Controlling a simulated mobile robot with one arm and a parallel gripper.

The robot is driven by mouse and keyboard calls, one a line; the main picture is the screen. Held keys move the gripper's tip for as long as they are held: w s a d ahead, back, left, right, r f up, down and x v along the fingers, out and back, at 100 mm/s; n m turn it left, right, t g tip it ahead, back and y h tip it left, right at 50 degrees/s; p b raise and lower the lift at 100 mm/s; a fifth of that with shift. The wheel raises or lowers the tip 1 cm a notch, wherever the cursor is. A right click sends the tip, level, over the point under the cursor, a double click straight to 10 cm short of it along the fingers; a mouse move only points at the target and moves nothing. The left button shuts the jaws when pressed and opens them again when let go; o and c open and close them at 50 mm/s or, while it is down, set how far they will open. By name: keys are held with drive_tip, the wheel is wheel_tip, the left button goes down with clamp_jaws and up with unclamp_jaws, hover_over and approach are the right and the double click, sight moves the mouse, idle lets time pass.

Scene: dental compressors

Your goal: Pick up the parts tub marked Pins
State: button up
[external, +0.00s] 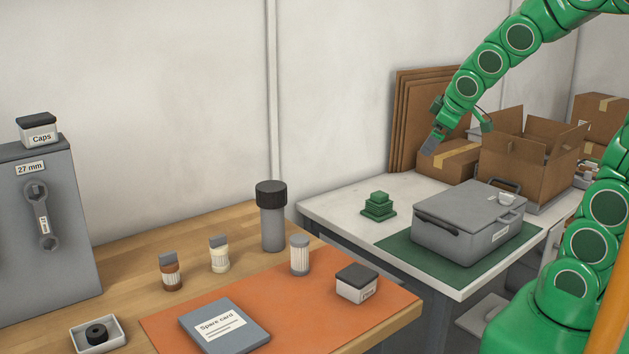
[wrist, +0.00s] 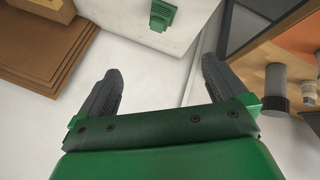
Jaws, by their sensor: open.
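A small white tub with a dark lid (external: 357,284) stands upright on the orange mat (external: 285,300), near its right end. The lettering on its front label is too small to read for sure. A similar tub marked Caps (external: 38,131) stands on top of the grey cabinet at the left. My gripper (external: 431,146) is high above the back of the white table, far behind and to the right of the tub on the mat. In the wrist view my gripper (wrist: 160,84) is open, with nothing between its fingers. Neither tub can be made out in the wrist view.
A grey case (external: 467,222) and a green stack (external: 378,206) occupy the white table (external: 335,205). Cardboard boxes (external: 527,150) stand behind.

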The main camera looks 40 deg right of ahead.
sight(365, 268)
drive_tip(key=w+f+n+t, duration=0.2)
drive_tip(key=w+n, duration=0.1)
drive_tip(key=w, duration=0.5)
drive_tip(key=w+a+f+n+y, duration=0.4)
drive_tip(key=a+f+n+y, duration=0.25)
drive_tip(key=a+f, duration=0.4)
drive_tip(key=s+a+f+n+g+y, duration=0.1)
drive_tip(key=s+a+f+g+y, duration=0.1)
drive_tip(key=s+a, duration=0.3)
drive_tip(key=s+a+f+n+g+y, duration=0.2)
drive_tip(key=s+a+f+g+y, duration=0.1)
drive_tip(key=s+a+g, duration=0.2)
drive_tip(key=s+a+f+n+g+y, duration=0.1)
drive_tip(key=s+a+f+g+y, duration=0.1)
drive_tip(key=s+a, duration=0.3)
drive_tip(key=shift+s+a+f+n+g+y, duration=0.15)
drive_tip(key=shift+s+g+y, duration=0.3)
drive_tip(key=shift+s, duration=0.5)
drive_tip(key=shift+s+d+f+n+g+y, duration=0.1)
drive_tip(key=shift+s+g+y, duration=0.3)
drive_tip(key=shift+s, duration=0.5)
drive_tip(key=shift+s+a+r, duration=0.1)
drive_tip(key=shift+s+a, duration=0.05)
drive_tip(key=shift+s, duration=0.2)
drive_tip(key=shift+s+a, duration=0.1)
drive_tip(key=shift+r+x, duration=0.2)
drive_tip(key=shift+x, duration=3.65)
